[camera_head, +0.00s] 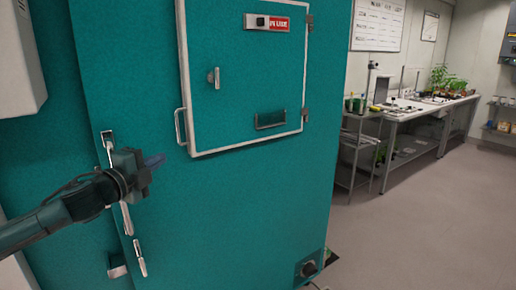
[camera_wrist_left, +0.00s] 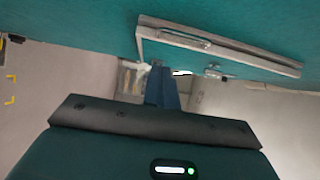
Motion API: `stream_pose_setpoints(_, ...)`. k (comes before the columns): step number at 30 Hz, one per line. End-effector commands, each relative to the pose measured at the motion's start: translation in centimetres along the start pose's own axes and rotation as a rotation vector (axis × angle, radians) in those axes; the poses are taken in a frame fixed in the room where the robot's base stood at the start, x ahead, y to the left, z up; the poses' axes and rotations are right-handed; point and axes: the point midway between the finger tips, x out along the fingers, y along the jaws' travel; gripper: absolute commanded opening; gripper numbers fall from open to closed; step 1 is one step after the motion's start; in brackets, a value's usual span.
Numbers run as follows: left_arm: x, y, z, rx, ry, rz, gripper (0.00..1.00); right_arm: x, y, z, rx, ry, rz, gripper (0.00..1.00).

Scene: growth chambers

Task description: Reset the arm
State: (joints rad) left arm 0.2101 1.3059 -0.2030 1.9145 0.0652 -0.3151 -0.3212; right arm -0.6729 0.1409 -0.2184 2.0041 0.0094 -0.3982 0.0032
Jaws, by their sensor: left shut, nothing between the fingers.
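My left arm comes in from the left in the head view. Its gripper (camera_head: 153,161) is shut and empty, in front of the teal growth chamber (camera_head: 240,200), near the chamber's long vertical handle (camera_head: 127,218). I cannot tell whether it touches the chamber. In the left wrist view the shut blue fingers (camera_wrist_left: 161,88) show at the middle, with the teal chamber surface (camera_wrist_left: 90,22) along the top. My right gripper is not in view.
The chamber has a small framed door (camera_head: 245,85) with a handle and a red "IN USE" sign (camera_head: 279,23). A bench (camera_head: 410,108) with plants and a metal cart (camera_head: 360,150) stand at the right. The grey floor (camera_head: 430,220) is clear there.

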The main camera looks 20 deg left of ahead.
Motion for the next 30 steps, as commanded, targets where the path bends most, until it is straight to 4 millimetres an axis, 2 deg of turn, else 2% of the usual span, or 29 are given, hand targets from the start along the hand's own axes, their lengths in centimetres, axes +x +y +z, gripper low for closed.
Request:
stream_pose_setpoints(2,0.0,0.4,-0.1,-0.009,0.002,0.005,0.00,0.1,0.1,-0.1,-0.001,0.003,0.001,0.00)
stream_pose_setpoints(5,0.0,2.9,-1.0,-0.064,0.010,0.034,0.00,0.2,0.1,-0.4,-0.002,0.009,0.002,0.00)
stream_pose_setpoints(8,-0.5,8.0,-2.9,-0.182,0.023,0.097,0.00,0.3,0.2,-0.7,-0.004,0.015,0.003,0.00)
stream_pose_setpoints(11,-1.9,14.7,-5.9,-0.353,0.027,0.184,0.00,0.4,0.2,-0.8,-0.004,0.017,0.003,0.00)
stream_pose_setpoints(12,-2.8,17.4,-7.3,-0.428,0.023,0.221,0.00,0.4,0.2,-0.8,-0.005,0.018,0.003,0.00)
stream_pose_setpoints(15,-5.5,23.6,-10.8,-0.615,0.001,0.311,0.00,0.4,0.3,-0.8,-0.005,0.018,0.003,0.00)
stream_pose_setpoints(17,-7.6,27.1,-13.2,-0.732,-0.022,0.365,0.00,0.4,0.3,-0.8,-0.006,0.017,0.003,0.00)
stream_pose_setpoints(18,-9.1,29.2,-14.8,-0.811,-0.042,0.401,0.00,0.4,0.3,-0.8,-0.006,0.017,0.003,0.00)
stream_pose_setpoints(21,-13.3,33.8,-19.1,-1.016,-0.109,0.485,0.00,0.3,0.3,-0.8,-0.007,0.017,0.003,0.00)
stream_pose_setpoints(25,-18.6,37.8,-23.9,-1.253,-0.220,0.571,0.00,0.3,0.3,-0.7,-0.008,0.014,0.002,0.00)
stream_pose_setpoints(27,-20.7,39.0,-25.9,-1.347,-0.273,0.600,0.00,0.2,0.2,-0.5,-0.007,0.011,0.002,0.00)
stream_pose_setpoints(30,-22.7,40.0,-27.7,-1.438,-0.331,0.624,0.00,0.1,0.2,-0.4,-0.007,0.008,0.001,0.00)
